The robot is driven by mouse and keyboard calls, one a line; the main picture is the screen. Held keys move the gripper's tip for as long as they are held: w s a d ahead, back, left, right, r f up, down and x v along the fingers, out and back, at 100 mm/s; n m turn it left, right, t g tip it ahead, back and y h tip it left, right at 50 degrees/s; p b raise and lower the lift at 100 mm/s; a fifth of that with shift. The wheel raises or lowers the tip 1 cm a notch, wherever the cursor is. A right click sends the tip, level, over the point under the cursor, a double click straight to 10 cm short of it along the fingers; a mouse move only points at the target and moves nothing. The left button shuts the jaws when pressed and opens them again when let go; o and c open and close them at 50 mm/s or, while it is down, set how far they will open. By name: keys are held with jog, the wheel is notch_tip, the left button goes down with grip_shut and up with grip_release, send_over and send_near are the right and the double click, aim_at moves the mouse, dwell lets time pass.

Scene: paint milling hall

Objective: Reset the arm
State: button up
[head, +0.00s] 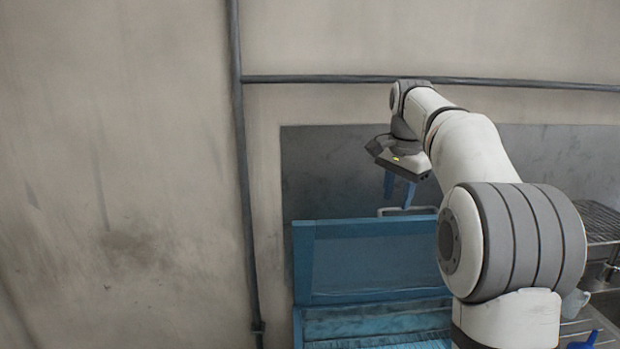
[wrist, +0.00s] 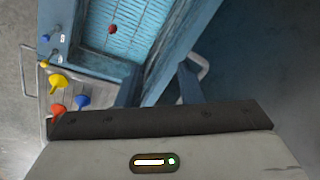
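My gripper (head: 399,198) hangs from my arm in the head view, its two blue fingers pointing down and apart. Nothing shows between them. It is above and behind the raised panel of a blue box (head: 302,262), close to a light handle there. In the wrist view the two fingers of my gripper (wrist: 160,85) are also apart, on either side of the panel's edge; how near they are to it I cannot tell. My arm rises from the lower right of the head view and is bent over at the top.
The wrist view shows the box's ribbed inside (wrist: 127,20) with a small dark red thing (wrist: 112,29). Yellow, blue and orange-red knobs (wrist: 58,81) stand left of it. A pipe (head: 240,150) runs down the wall. A wire rack (head: 601,220) is at the right.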

jog(key=s+a+f+n+b, duration=0.1)
jog(key=s+f+n, duration=0.2)
jog(key=s+f, duration=0.4)
jog(key=s+a+f+n+t+b, duration=0.1)
jog(key=s+f+n, duration=0.3)
jog(key=s+f, duration=0.4)
jog(key=s+a+f+n+b, duration=0.2)
jog(key=s+f, duration=0.5)
jog(key=s, duration=1)
jog(key=shift+s+a+f+n+t+b, duration=0.2)
jog(key=shift+s+f+n+t+b, duration=0.15)
jog(key=shift+n, duration=0.55)
